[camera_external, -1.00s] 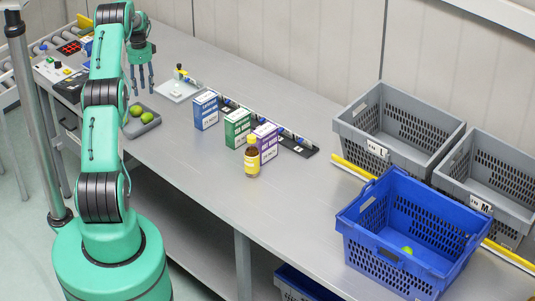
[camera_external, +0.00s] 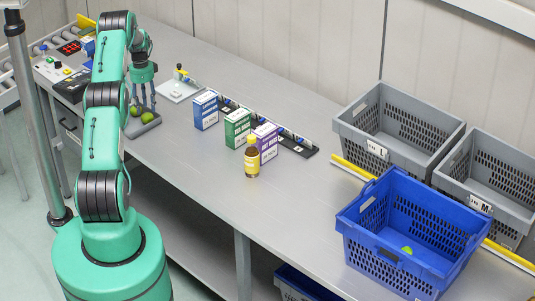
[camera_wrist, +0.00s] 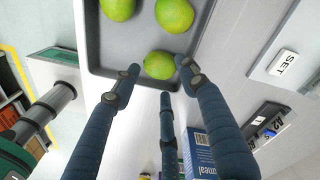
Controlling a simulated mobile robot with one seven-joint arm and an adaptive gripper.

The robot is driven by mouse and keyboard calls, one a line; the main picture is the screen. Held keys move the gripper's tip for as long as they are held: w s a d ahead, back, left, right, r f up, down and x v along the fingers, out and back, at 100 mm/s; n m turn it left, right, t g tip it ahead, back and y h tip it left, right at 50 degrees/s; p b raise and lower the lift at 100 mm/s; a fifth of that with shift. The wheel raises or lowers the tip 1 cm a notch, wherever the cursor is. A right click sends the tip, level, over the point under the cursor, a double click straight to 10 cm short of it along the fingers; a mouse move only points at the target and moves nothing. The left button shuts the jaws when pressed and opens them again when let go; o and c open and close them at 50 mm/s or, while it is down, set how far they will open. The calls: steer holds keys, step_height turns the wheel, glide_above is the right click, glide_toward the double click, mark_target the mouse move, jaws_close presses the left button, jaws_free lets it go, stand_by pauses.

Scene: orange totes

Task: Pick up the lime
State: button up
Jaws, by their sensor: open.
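Several green limes lie in a small grey tray. In the external view two limes show, one at the left (camera_external: 136,110) and one at the right (camera_external: 148,117), in the tray (camera_external: 134,132). In the wrist view three limes show: one at the top left (camera_wrist: 117,8), one at the top right (camera_wrist: 174,14) and one nearest my fingers (camera_wrist: 159,65). My gripper (camera_external: 143,106) is open and low over the tray. In the wrist view its fingertips (camera_wrist: 161,80) spread around the near edge of the nearest lime, with nothing held between them.
A blue crate (camera_external: 393,271) at the right holds another green fruit (camera_external: 406,250). Two grey totes (camera_external: 345,131) stand behind it. Blue, green and purple boxes (camera_external: 237,133) and a yellow-labelled bottle (camera_external: 252,160) stand mid-table. The metal table (camera_external: 290,205) is clear in front.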

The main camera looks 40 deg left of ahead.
mark_target(146, 115)
steer(key=shift+s+d+f+p, duration=0.1)
steer(key=shift+f+p, duration=0.05)
steer(key=shift+f, duration=1.15)
steer(key=shift+s+f+p, duration=0.1)
steer(key=shift+f+p, duration=0.05)
steer(key=shift+f, duration=1.15)
steer(key=c, duration=0.8)
steer(key=shift+r, duration=0.1)
